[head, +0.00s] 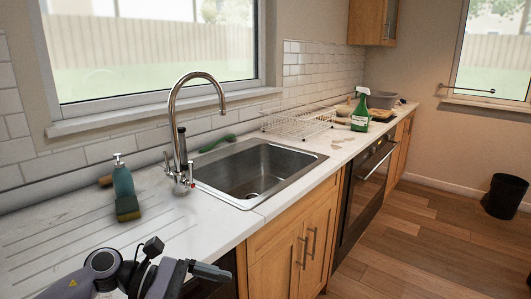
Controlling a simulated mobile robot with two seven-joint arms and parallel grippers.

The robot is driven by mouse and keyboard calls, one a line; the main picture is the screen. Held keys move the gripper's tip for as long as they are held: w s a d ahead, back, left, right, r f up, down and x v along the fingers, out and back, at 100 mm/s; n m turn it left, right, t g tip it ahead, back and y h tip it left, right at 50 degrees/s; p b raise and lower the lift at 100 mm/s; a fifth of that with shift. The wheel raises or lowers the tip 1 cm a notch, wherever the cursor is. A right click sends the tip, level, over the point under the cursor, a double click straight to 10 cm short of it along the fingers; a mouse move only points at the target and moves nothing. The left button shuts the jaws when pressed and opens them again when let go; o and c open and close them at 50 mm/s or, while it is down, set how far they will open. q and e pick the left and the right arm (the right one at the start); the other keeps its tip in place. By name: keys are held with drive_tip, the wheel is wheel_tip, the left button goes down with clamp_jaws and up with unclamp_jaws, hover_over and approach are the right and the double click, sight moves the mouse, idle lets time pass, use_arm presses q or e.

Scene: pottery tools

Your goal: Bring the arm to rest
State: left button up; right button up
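My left arm enters at the bottom left of the head view, in front of the counter's near edge. Its dark end, which looks like my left gripper (210,271), points right, close to the cabinet front below the sink. Its fingers are not distinct, so I cannot tell whether it is open or shut. I see nothing clearly held in it. My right gripper and arm are not in view.
A teal soap bottle (123,182) and a sponge (128,212) stand on the white counter (60,235) near the arm. A tall tap (174,115) rises behind the sink (250,170). A dish rack (298,122), green spray bottle (361,112) and grey tub (382,99) are farther back. The wooden floor at right is clear before a black bin (505,196).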

use_arm(q)
drive_tip(key=s+a+f+m+t+y, duration=0.2)
drive_tip(key=f+m+t+y, duration=0.1)
drive_tip(key=m, duration=0.5)
drive_tip(key=s+a+f+m+t+y, duration=0.2)
drive_tip(key=s+f+m+t+y, duration=0.1)
drive_tip(key=f+m+t, duration=0.3)
drive_tip(key=s+a+f+m+t+y, duration=0.3)
drive_tip(key=f+m, duration=0.5)
drive_tip(key=m, duration=0.3)
drive_tip(key=shift+s+t+y, duration=0.15)
drive_tip(key=shift+t+y, duration=0.35)
drive_tip(key=shift+t, duration=0.7)
drive_tip(key=s+a+f+n+g, duration=0.1)
drive_tip(key=s+f+n, duration=0.1)
drive_tip(key=s, duration=0.1)
drive_tip(key=s+a+f+n+g+y, duration=0.1)
drive_tip(key=s+f+n, duration=0.1)
drive_tip(key=s+a+f+n+g+y, duration=0.1)
drive_tip(key=s+f+n, duration=0.1)
drive_tip(key=s+f, duration=0.1)
drive_tip(key=shift+s+f+n+g, duration=0.1)
drive_tip(key=shift+s+n+g, duration=0.2)
drive_tip(key=shift+n+g, duration=0.1)
drive_tip(key=c, duration=0.4)
drive_tip(key=shift+s+a+f, duration=0.1)
drive_tip(key=shift+s, duration=0.1)
drive_tip(key=c, duration=0.4)
clamp_jaws()
drive_tip(key=shift+a, duration=0.1)
